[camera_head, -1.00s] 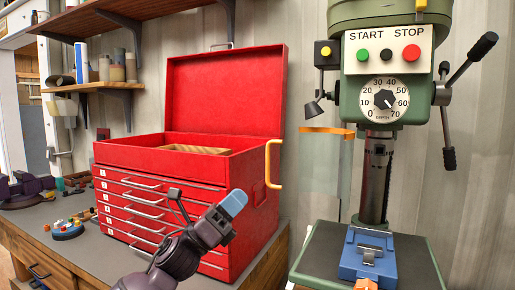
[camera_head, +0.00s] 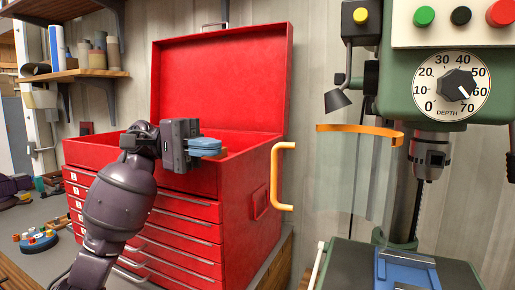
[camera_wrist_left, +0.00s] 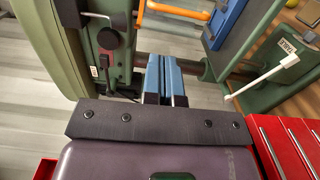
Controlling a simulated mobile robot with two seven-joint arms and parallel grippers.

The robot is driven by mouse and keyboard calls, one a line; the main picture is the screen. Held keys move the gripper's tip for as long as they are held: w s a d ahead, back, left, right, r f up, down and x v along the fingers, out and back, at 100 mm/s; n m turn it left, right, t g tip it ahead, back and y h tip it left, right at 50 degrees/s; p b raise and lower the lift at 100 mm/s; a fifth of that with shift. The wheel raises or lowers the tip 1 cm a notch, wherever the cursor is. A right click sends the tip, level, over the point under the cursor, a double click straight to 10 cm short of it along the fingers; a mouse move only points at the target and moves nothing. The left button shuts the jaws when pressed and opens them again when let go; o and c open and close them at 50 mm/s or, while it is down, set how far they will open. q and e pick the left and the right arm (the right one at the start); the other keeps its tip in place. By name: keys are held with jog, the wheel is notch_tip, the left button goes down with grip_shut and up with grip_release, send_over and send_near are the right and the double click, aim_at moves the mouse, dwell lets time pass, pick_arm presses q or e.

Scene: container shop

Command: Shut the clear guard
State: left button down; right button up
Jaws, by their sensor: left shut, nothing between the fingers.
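The clear guard (camera_head: 340,185) is a see-through sheet with an orange top band (camera_head: 360,130), left of the drill press column. An upright orange handle (camera_head: 284,178) shows at its left side, in front of the red chest's right edge. The sheet's outline is faint, and I cannot tell how the handle joins it. My left gripper (camera_head: 205,147) is shut and empty, with blue fingertips, in front of the open red chest. It is left of the handle and apart from it. Its fingertips also show in the left wrist view (camera_wrist_left: 164,78), near an orange bar (camera_wrist_left: 178,10).
The red tool chest (camera_head: 262,200) has its lid up and stands close to the handle. The green drill press (camera_head: 400,90) is at the right, with a blue vise (camera_head: 408,272) on its table. A lamp (camera_head: 338,100) hangs above the guard. Shelves are at upper left.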

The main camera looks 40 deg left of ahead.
pick_arm(q)
jog(key=w+d+p, duration=0.2)
jog(key=d, duration=0.7)
jog(key=shift+d, duration=0.4)
jog(key=shift+s, duration=0.1)
